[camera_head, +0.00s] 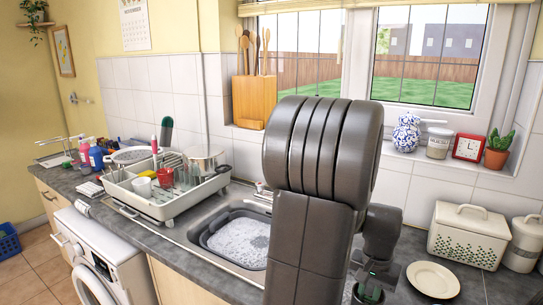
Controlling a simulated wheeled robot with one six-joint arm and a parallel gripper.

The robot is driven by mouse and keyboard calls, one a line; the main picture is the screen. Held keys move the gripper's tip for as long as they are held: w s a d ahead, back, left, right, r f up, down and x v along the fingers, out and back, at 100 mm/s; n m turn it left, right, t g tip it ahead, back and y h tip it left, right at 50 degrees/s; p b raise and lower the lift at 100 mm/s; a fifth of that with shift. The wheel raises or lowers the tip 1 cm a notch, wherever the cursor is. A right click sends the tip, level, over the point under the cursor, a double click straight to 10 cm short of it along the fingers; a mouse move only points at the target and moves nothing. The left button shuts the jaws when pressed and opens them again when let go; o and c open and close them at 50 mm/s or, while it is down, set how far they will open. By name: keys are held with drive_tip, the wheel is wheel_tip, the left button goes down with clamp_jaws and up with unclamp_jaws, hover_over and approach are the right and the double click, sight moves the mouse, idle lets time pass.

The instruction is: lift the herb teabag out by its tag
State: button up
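My arm fills the middle of the view and hides much of the counter and sink behind it. My gripper (370,290) is at the bottom edge, right of the thick arm link, pointing down over the counter area. Dark and greenish parts show there, small and partly cut off by the frame. I cannot tell whether the fingers are open or shut, or whether they hold anything. I cannot make out the herb teabag, its tag or a cup holding it; they may be hidden by my arm or below the frame.
A white plate (433,279) lies right of my gripper. A white bread bin (468,236) and a canister (523,243) stand behind it. The sink holds a grey basin (213,232) of suds. A dish rack (150,205) stands left. A sill with ornaments runs behind.

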drive_tip(key=shift+r, duration=0.1)
wheel_tip(320, 180, up, 13)
drive_tip(key=p, duration=1)
idle(0.3)
drive_tip(key=shift+s, duration=0.1)
